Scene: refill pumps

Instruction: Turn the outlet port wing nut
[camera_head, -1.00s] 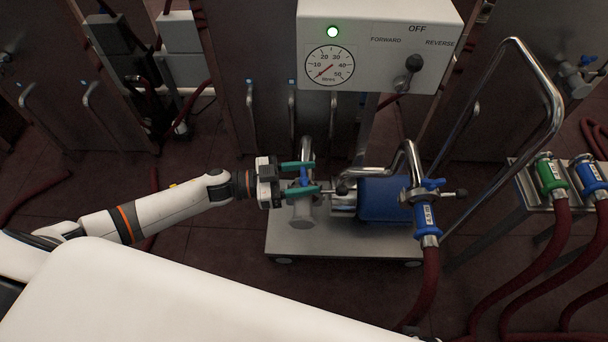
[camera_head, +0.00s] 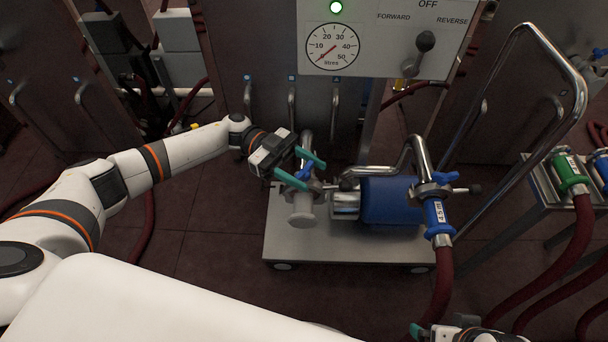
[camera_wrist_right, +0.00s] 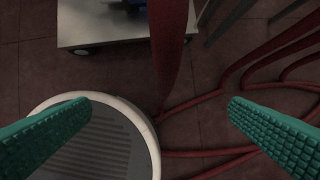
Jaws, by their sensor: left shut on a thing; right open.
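The pump (camera_head: 392,202) has a blue body and two metal pipe ports. No label shows which port is the outlet. My right gripper is open and empty in the right wrist view (camera_wrist_right: 160,106), above the floor and hose.
The pump stands on a wheeled metal trolley (camera_head: 345,247) with a tall curved handle (camera_head: 565,75). A control box (camera_head: 385,40) with gauge and lever is above. Green-collared (camera_head: 568,172) and blue-collared hoses rest on a rack at right. Dark red hoses cross the floor there.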

